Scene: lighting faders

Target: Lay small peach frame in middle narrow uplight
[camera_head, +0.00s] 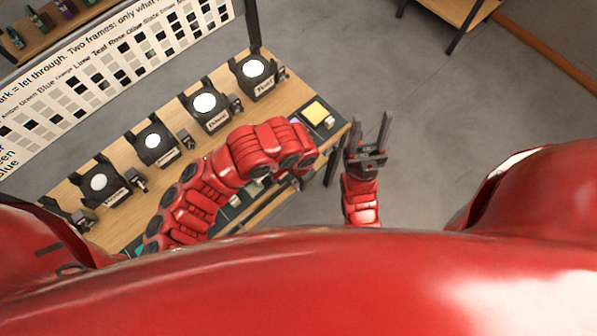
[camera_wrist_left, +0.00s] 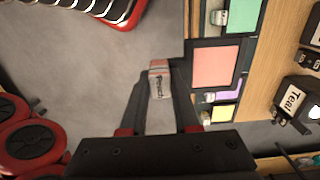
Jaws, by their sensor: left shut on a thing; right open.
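My left gripper (camera_wrist_left: 160,85) is shut on the small handle, marked "Peach", of the peach frame (camera_wrist_left: 215,66). The frame has a dark border and a pinkish-orange pane; in the left wrist view it appears over the table edge, and I cannot tell whether it touches the table. In the head view my left arm hides this gripper and frame. Several dark uplights with bright white discs stand in a row along the table, including the one at the far end (camera_head: 253,68). I cannot tell which is the middle narrow one. My right gripper (camera_head: 368,138) is open and empty beyond the table's right end.
A yellow frame (camera_head: 315,112) lies at the table's right end. A green frame (camera_wrist_left: 240,18) and a purple frame (camera_wrist_left: 222,97) lie beside the peach one. Small dark units (camera_head: 235,103) stand between the uplights. A chart board (camera_head: 110,75) stands behind; floor is clear at right.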

